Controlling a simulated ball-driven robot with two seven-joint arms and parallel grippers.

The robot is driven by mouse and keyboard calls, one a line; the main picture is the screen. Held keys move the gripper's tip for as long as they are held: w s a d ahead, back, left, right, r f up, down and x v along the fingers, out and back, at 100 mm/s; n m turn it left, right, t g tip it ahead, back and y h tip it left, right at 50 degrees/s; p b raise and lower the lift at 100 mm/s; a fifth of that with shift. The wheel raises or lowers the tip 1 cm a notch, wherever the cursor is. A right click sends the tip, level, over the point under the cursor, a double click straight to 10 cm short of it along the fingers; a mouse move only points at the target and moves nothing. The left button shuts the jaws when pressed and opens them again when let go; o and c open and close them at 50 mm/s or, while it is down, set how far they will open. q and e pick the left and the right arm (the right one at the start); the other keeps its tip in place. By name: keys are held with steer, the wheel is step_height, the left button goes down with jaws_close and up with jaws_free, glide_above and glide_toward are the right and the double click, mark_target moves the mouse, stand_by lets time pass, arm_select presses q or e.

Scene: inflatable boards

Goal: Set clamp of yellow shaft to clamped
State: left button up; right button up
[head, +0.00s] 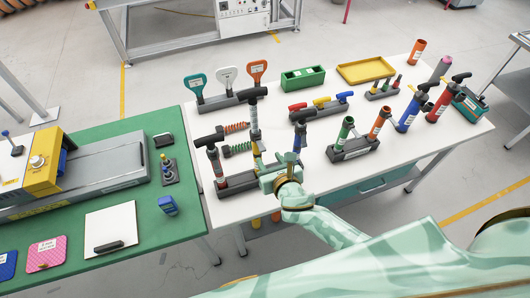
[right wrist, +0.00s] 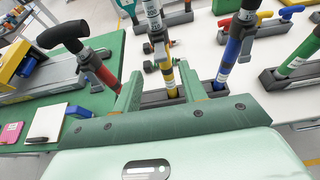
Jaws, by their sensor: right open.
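The yellow shaft (head: 257,147) stands in a dark grey holder between a red shaft (head: 217,167) and a blue shaft (head: 298,140). Its upper part is grey with a black handle (head: 253,93). My right gripper (head: 280,167) is open, low in front of the yellow and blue shafts. In the right wrist view the yellow shaft (right wrist: 170,80) shows between the two fingers (right wrist: 158,72); I cannot tell whether they touch it. The blue shaft (right wrist: 229,68) is right of the fingers, the red shaft (right wrist: 97,68) left. I cannot make out the clamp or its setting. My left gripper is not in view.
Two coil springs (head: 235,128) lie behind the shafts. A rack with green and orange-red handles (head: 354,149) stands to the right. A green box (head: 303,78) and yellow tray (head: 365,70) are at the back. The white table's front right is clear.

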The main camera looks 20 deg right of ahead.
mark_target(263, 150)
steer(key=x, duration=0.5)
steer(key=shift+w+f+b, duration=0.1)
steer(key=shift+b, duration=0.3)
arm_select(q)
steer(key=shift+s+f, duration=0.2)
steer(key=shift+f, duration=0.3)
